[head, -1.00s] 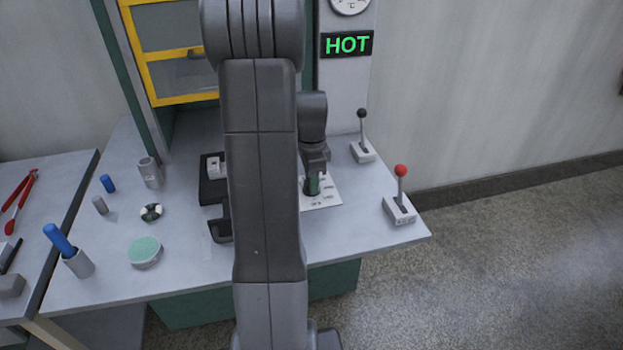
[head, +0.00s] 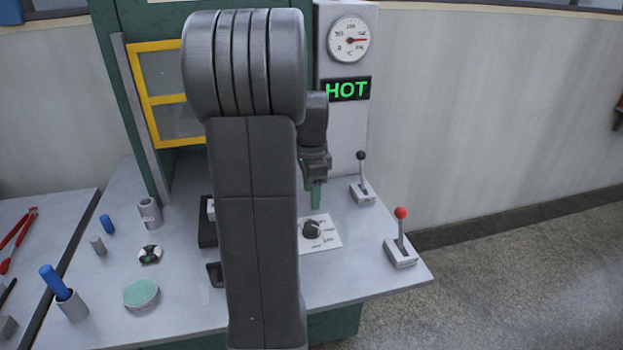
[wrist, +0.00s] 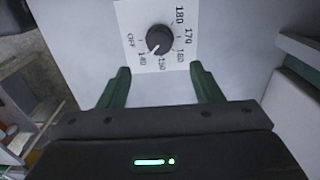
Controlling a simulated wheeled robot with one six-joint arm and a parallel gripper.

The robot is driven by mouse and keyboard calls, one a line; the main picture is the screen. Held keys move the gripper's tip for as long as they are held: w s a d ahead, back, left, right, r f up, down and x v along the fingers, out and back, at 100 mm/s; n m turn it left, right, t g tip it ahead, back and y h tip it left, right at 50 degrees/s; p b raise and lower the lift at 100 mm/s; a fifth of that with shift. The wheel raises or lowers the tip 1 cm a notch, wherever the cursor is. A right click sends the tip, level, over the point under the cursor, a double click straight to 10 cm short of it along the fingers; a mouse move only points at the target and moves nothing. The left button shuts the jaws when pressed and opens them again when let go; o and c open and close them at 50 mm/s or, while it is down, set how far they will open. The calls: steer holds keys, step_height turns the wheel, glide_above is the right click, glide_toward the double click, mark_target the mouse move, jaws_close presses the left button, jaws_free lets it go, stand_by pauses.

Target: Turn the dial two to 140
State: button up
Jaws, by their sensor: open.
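The dial (wrist: 160,40) is a dark round knob on a white scale plate (wrist: 125,18) with OFF and numbers from 140 to 180. Its white pointer mark faces lower left in the wrist view, roughly toward the 140 label. In the head view the dial (head: 312,230) sits on the bench top right of my arm. My gripper (wrist: 157,84) has its two green fingers spread apart with nothing between them. In the head view my gripper (head: 315,196) hangs above and behind the dial, clear of it.
Two levers stand to the right, one black-knobbed (head: 361,178) and one red-knobbed (head: 401,238). A lit HOT sign (head: 346,89) and a round gauge (head: 348,39) are behind. A green-topped round pad (head: 141,293) and small cylinders lie left. My arm hides the bench middle.

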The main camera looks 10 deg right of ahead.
mark_target(311, 225)
step_height(311, 225, up, 4)
steer(key=shift+f, duration=0.1)
stand_by(0.4)
step_height(311, 225, down, 14)
steer(key=shift+r, duration=0.1)
stand_by(0.4)
